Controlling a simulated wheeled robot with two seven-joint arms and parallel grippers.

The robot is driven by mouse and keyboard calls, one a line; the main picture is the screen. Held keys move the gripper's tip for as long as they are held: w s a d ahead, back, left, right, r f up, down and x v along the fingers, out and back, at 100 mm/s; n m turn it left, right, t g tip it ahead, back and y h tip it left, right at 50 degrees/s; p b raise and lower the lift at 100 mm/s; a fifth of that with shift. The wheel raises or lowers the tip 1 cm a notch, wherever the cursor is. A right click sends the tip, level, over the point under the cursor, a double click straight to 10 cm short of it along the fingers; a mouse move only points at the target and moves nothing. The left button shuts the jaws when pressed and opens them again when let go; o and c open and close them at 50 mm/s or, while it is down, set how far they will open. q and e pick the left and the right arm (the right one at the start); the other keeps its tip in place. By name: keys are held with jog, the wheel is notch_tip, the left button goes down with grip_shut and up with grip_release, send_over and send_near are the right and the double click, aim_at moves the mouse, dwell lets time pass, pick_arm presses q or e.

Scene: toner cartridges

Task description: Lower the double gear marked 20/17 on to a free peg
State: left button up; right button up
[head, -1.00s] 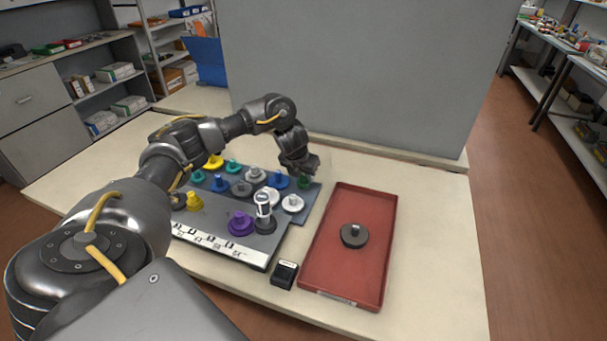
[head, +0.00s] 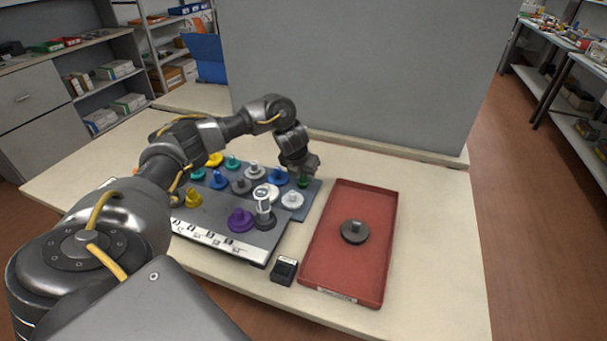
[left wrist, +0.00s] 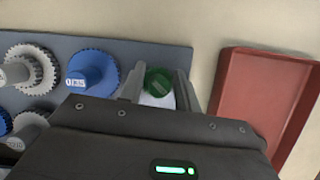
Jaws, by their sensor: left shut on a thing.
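My left gripper (head: 303,172) is at the back right corner of the dark peg board (head: 285,229). It is shut on a green part (head: 303,182), whose round top shows between the fingers in the left wrist view (left wrist: 158,84). Most of this part is hidden by the fingers, and I cannot tell whether it touches the board. Several coloured gears stand on the board, among them a blue one (left wrist: 92,72) beside the gripper. I cannot read a 20/17 mark on any gear. My right gripper is not in view.
A red tray (head: 318,262) right of the board holds a dark gear (head: 354,232) with a knob. A small black block (head: 284,270) lies in front of the board. A grey panel (head: 350,80) stands behind. The table right of the tray is clear.

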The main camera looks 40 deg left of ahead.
pick_arm(q)
jog(key=o, duration=1)
jog(key=shift+o, duration=0.2)
jog(key=a+p+v, duration=0.1)
jog(key=p+v, duration=0.2)
jog(key=v, duration=0.7)
jog(key=shift+s+d+r, duration=0.25)
jog(key=shift+d+r, duration=0.1)
jog(key=shift+d, duration=0.15)
